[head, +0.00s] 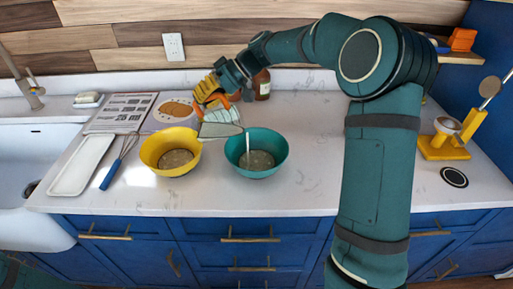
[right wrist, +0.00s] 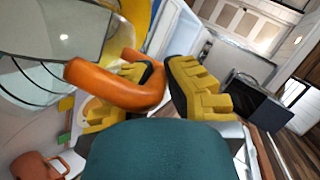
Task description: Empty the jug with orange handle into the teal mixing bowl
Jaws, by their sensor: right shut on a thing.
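A thin pale streak runs from the lip down into the bowl and looks like a pouring stream. Grainy beige-grey contents lie in the bowl's bottom. My right gripper (head: 207,91) is shut on the jug's handle, behind and above the bowls. In the right wrist view the orange handle (right wrist: 112,86) lies between the yellow finger pads, with the clear jug wall (right wrist: 50,30) at left. My left gripper is not in view.
A yellow bowl (head: 150,152) with similar contents stands just left of the teal one. Further left are a whisk (head: 110,175), a white tray (head: 80,165) and an open book (head: 122,108). A brown bottle (head: 262,86) stands behind.

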